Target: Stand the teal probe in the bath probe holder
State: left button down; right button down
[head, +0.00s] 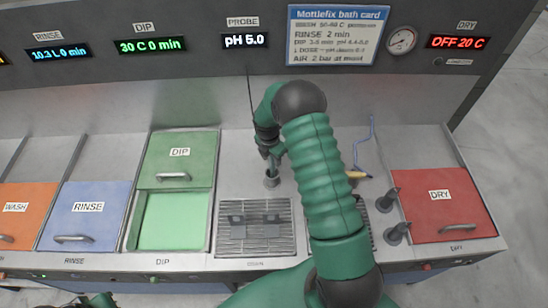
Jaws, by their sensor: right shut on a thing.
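My right gripper (268,148) is shut on the teal probe (273,164), of which only a small part shows below the fingers. A thin dark cable runs from the panel under the PROBE display down to the gripper. A small grey upright holder (271,182) stands on the steel deck right under the probe. The probe's lower end is at or just above the holder's mouth; I cannot tell whether it is inside. The right forearm hides the deck to the right. Dark and green parts of my left arm (97,301) show at the bottom left edge; its jaw state is unclear.
The DIP bath (172,222) is half open, its green lid (178,153) pushed back. RINSE (85,212), WASH (24,212) and DRY (443,200) lids are shut. A slotted drain rack (255,240) lies in front of the holder. Grey nozzles (394,233) and a blue hose (361,142) are at right.

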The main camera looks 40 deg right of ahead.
jog(key=shift+f, duration=0.4)
jog(key=c, duration=1.1)
grip_release()
jog(key=shift+c, duration=0.2)
notch_tip(320, 180, up, 17)
jog(key=a+b, duration=0.2)
jog(key=b, duration=0.2)
jog(key=shift+a+f, duration=0.15)
jog(key=shift+a, duration=0.1)
jog(key=shift+d, duration=0.1)
